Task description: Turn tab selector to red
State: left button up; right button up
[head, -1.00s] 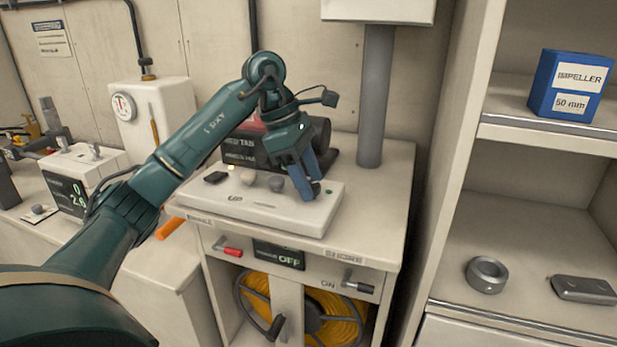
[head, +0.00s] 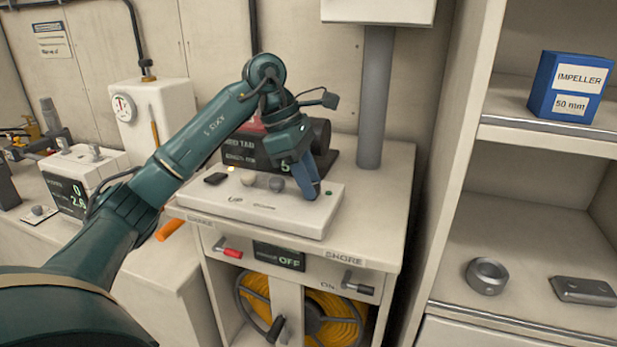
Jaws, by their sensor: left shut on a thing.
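A white unit (head: 262,212) with a row of small controls lies on the cabinet top. A dark grey knob (head: 276,184) and a pale knob (head: 248,178) stand on it, with a black piece (head: 215,179) at its left end. My left gripper (head: 313,190), with blue fingers, points down at the unit's right part. It is shut on a small control there, likely the tab selector, which its fingers mostly hide. A dark display (head: 238,152) behind shows text with the word "TAB", partly blocked by my arm. My right gripper is not in view.
A grey post (head: 375,100) rises just behind and right of the unit. Below are an "OFF" display (head: 278,256), a red-handled lever (head: 229,250) and a yellow cable reel (head: 333,318). Right shelves hold a blue impeller box (head: 566,88) and a metal ring (head: 487,276).

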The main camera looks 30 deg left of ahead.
pick_arm(q)
jog(key=shift+n, duration=0.3)
jog(key=n, duration=0.2)
jog(key=n+t, duration=0.1)
jog(key=shift+s+n+t+y, duration=0.15)
jog(key=shift+n+t+y, duration=0.15)
jog(key=shift+n+y, duration=0.1)
jog(key=n+t+y, duration=0.1)
jog(key=n, duration=0.2)
jog(key=shift+d+n+p, duration=0.15)
jog(key=shift+n+p, duration=0.15)
jog(key=shift+p, duration=0.1)
jog(key=n+y, duration=0.1)
jog(key=n, duration=0.2)
jog(key=shift+d+r+n, duration=0.1)
jog(key=shift+n, duration=0.2)
jog(key=shift+d+n+t+y, duration=0.15)
jog(key=shift+n+y, duration=0.35)
jog(key=shift+n, duration=0.55)
jog(key=shift+a+n+t+y, duration=0.15)
jog(key=shift+n+y, duration=0.35)
jog(key=shift+n, duration=0.55)
jog(key=o, duration=1)
jog(key=shift+d, duration=0.1)
jog(key=shift+c, duration=0.2)
